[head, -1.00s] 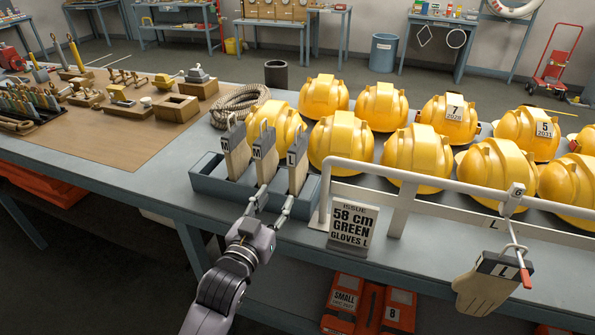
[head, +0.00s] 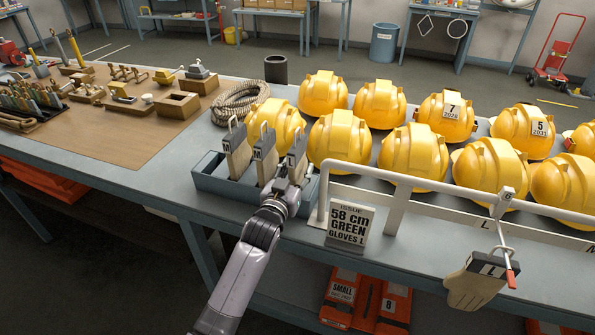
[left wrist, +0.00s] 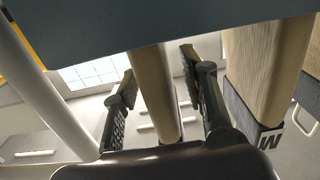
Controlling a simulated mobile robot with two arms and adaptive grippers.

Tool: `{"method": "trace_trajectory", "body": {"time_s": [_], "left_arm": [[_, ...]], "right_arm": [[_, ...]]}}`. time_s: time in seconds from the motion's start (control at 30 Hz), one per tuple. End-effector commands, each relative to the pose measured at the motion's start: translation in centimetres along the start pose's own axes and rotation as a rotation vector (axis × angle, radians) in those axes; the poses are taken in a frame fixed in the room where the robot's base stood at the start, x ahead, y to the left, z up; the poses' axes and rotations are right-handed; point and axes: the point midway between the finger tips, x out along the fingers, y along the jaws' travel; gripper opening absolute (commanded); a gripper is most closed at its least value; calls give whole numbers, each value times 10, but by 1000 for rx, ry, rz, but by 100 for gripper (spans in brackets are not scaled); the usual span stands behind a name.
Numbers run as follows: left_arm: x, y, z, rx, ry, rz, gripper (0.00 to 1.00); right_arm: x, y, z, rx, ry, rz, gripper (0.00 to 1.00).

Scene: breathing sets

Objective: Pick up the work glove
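Three beige work gloves with dark cuffs stand upright in a blue-grey tray (head: 208,181): a left one (head: 237,157), a middle one marked M (head: 264,160) and a right one marked L (head: 298,160). My left gripper (head: 290,183) is at the front of the L glove, hiding its lower part. In the left wrist view, my left gripper (left wrist: 158,70) is open, with a finger on each side of a beige glove (left wrist: 154,92) and gaps showing. The M glove (left wrist: 245,75) is beside it on the right. My right gripper is out of view.
A white rail (head: 400,180) and a sign reading "58 cm GREEN GLOVES L" (head: 350,224) stand right of the tray. Another L glove (head: 474,284) hangs from the rail. Yellow helmets (head: 340,139) crowd the table behind. A coiled rope (head: 238,97) lies behind the tray.

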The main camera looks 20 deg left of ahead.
Motion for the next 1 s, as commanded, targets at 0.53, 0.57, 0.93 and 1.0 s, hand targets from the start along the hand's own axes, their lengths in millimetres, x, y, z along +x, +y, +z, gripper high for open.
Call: {"method": "trace_trajectory", "body": {"time_s": [0.53,0.57,0.93,1.0], "left_arm": [[1,0,0,-1,0,0,19],[1,0,0,0,0,0,17],[1,0,0,0,0,0,0],[1,0,0,0,1,0,0]], "right_arm": [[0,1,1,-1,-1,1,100],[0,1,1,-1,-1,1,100],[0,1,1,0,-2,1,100],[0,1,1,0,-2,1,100]]}}
